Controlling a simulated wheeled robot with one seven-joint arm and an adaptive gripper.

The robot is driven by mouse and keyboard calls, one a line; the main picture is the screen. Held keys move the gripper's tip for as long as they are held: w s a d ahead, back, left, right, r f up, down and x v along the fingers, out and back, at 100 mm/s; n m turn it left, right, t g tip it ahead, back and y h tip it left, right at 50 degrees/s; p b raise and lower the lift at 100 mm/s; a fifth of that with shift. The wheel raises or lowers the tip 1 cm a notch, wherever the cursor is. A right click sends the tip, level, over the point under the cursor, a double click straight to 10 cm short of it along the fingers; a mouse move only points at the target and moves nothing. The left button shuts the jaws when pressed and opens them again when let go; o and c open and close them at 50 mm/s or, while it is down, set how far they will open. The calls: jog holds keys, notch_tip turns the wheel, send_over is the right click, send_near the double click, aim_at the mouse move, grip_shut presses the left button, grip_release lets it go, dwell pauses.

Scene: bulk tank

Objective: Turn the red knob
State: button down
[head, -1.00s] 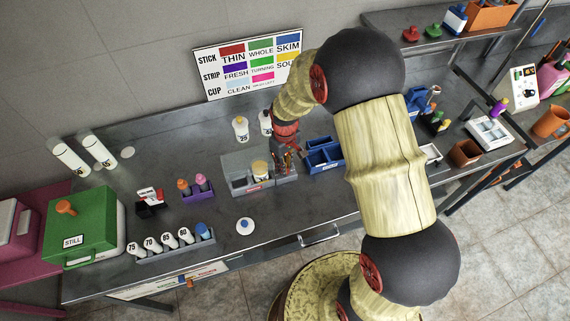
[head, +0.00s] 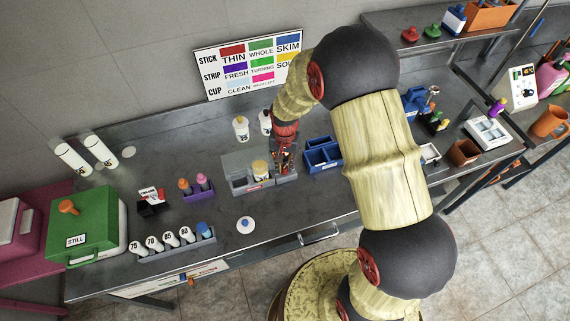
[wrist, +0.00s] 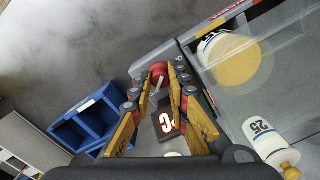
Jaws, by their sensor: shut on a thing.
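The red knob (wrist: 158,70) is a small red cylinder with a pale mark. In the wrist view it sits at the end of a grey bench unit (wrist: 176,53), beside a dark display with red-and-white characters (wrist: 167,122). My gripper (wrist: 159,82) is shut on the knob, its yellow-and-grey fingers on either side of it. In the head view my gripper (head: 283,168) is down at the right part of the grey unit (head: 240,186) and hides the knob. The way the knob's mark points is hard to tell.
The unit's clear-covered left section holds a yellow-capped bottle (head: 260,169). A blue divided bin (head: 322,155) stands close on the right. White bottles (head: 241,128) stand behind. The bench front (head: 290,215) is mostly clear, with a small white round item (head: 245,225).

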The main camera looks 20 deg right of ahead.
aim_at(285, 167)
jog(key=m, duration=0.3)
jog(key=shift+m, duration=2.2)
jog(key=c, duration=2)
grip_release()
notch_tip(285, 167, up, 12)
jog(key=shift+f, duration=0.1)
